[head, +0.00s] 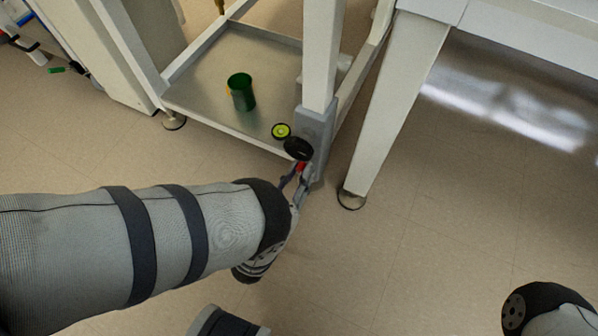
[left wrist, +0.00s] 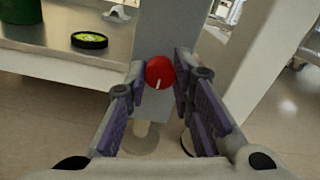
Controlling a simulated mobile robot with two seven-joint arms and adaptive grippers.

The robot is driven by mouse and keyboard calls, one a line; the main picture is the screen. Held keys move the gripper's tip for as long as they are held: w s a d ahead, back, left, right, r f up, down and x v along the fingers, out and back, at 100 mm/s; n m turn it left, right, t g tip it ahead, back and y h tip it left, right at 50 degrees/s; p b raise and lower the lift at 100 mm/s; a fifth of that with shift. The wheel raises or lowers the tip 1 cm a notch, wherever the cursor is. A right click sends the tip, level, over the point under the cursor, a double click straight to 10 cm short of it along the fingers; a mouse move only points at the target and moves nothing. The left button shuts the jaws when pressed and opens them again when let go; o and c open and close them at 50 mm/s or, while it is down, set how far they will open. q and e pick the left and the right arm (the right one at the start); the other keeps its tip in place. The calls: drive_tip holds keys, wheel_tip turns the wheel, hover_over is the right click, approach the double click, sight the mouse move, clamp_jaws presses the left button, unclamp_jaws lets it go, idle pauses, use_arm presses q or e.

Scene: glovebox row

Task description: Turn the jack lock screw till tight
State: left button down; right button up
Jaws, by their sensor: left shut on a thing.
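The jack lock screw is a round red knob with a white line mark (left wrist: 160,73), on the grey sleeve of the frame's leg (head: 313,128). In the left wrist view the white mark points down. In the head view only a small red part of the knob (head: 301,167) shows past my gripper. My left gripper (head: 297,179) is at the leg, with its fingers on either side of the knob, shut on it. The fingers also show in the left wrist view (left wrist: 160,85). My right gripper is out of view.
The frame's low metal shelf (head: 205,85) holds a dark green cup (head: 241,92) and a black disc with a yellow-green face (head: 281,131). A thick white table leg (head: 395,110) stands close on the right.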

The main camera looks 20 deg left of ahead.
use_arm(q)
drive_tip(key=c, duration=1.4)
unclamp_jaws()
drive_tip(key=shift+s, duration=0.1)
drive_tip(key=s, duration=0.7)
drive_tip(key=shift+s+a, duration=0.15)
drive_tip(key=shift+s, duration=0.1)
